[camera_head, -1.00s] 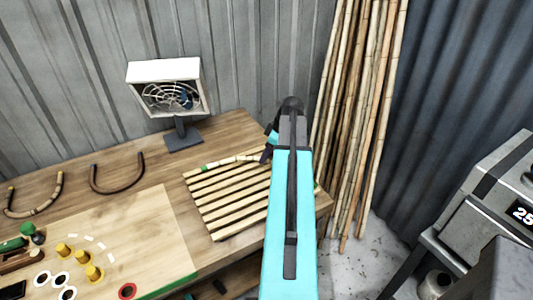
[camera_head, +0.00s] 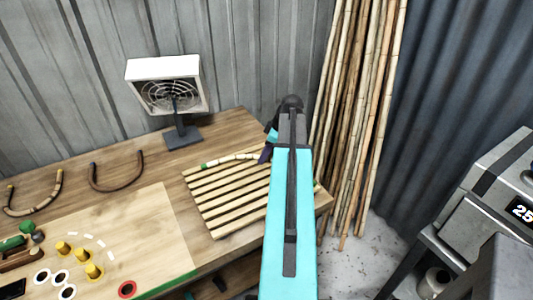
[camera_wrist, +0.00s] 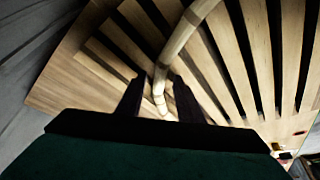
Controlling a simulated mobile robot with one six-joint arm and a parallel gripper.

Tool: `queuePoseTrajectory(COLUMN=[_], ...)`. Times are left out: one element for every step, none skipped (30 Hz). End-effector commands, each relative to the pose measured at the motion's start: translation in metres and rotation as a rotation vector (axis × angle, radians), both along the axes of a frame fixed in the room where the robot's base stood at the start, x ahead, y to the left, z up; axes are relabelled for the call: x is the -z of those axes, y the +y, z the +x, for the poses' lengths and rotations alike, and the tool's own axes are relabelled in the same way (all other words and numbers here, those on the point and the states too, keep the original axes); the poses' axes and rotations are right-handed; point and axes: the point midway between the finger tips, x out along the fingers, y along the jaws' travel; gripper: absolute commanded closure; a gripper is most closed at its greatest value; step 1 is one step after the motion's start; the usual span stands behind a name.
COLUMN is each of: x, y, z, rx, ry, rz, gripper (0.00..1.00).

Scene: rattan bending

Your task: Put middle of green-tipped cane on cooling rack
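The green-tipped cane (camera_head: 232,159) is pale and gently curved. It lies across the back of the slatted wooden cooling rack (camera_head: 226,207), with its green end at the left; its right end is hidden by my arm. My gripper (camera_head: 264,153) is low over the back right of the rack, at the cane. In the wrist view, the cane (camera_wrist: 180,40) runs down between the two dark fingers of my gripper (camera_wrist: 157,82). Narrow gaps show between fingers and cane, so the gripper looks open around it. The rack slats (camera_wrist: 232,60) lie beneath.
A fan (camera_head: 168,90) stands behind the rack at the left. Two bent canes (camera_head: 117,188) (camera_head: 35,212) lie on the wooden bench. A board with yellow pegs (camera_head: 92,270) is at the front left. Upright bamboo poles (camera_head: 360,120) lean at the back right. A grey machine (camera_head: 480,215) stands right.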

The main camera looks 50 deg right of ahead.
Motion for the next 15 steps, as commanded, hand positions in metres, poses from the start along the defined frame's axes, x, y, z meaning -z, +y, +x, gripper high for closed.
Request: queuePoseTrajectory(x=[-0.003, -0.004, -0.004, -0.006, -0.008, -0.010, -0.013, -0.016, -0.019, -0.022, -0.025, -0.029, -0.032, -0.036, -0.040], y=[0.000, 0.000, -0.001, -0.001, -0.002, -0.002, -0.003, -0.003, -0.004, -0.004, -0.005, -0.006, -0.006, -0.007, -0.007], z=[0.000, 0.000, -0.001, -0.002, -0.002, -0.003, -0.004, -0.005, -0.007, -0.008, -0.009, -0.011, -0.012, -0.013, -0.015], rx=[0.000, 0.000, 0.000, 0.000, 0.000, 0.002, 0.001, 0.002, 0.002, 0.002, 0.002, 0.002, 0.002, 0.002, 0.002], ry=[0.000, 0.000, 0.000, 0.000, 0.000, -0.001, -0.002, -0.002, -0.001, -0.001, -0.001, -0.002, -0.002, -0.001, -0.001], rz=[0.000, 0.000, -0.001, -0.001, -0.001, -0.001, -0.001, -0.002, -0.001, -0.001, -0.001, -0.002, -0.002, -0.001, -0.001], gripper=[0.66, 0.66, 0.66, 0.66, 0.66, 0.66, 0.66, 0.66, 0.66, 0.66, 0.66, 0.66, 0.66, 0.66, 0.66])
